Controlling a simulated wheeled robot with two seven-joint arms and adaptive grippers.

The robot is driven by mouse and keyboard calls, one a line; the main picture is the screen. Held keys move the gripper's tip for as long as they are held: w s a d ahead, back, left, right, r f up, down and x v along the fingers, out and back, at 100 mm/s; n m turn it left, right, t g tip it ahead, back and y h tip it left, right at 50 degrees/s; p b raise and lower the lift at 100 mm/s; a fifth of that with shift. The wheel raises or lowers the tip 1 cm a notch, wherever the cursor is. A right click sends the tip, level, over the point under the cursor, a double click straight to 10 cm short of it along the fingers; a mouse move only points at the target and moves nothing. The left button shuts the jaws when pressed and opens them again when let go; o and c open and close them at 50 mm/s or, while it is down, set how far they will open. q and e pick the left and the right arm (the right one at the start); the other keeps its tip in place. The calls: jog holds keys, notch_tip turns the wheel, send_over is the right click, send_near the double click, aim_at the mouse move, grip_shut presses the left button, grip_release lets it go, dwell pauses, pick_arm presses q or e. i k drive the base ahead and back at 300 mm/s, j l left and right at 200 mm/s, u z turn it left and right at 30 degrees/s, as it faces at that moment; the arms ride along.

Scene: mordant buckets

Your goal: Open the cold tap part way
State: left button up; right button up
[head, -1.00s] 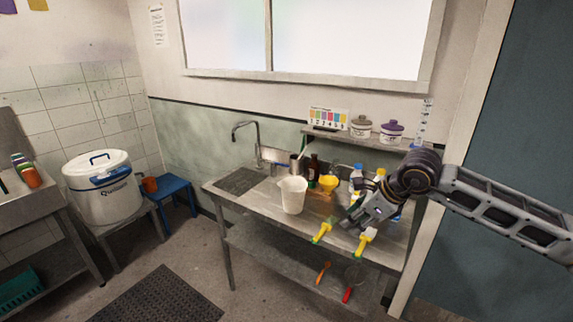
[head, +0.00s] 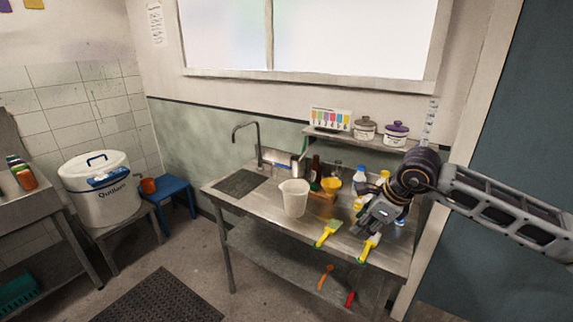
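The tap (head: 246,137) is a tall grey curved spout standing at the back of the bench, at the left end near the sink drainer. Its cold handle is too small to tell apart, and I cannot tell whether it is open. My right gripper (head: 348,242), with yellow fingertips, reaches in from the right over the front right part of the bench. Its fingers are spread apart with nothing between them. It is well to the right of the tap and apart from it. My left gripper is not in view.
A white jug (head: 294,198) stands on the steel bench (head: 232,208) between the tap and my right gripper. A shelf (head: 350,138) with two lidded pots is above.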

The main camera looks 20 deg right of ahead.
aim_at(274, 164)
jog(key=i, duration=1.9)
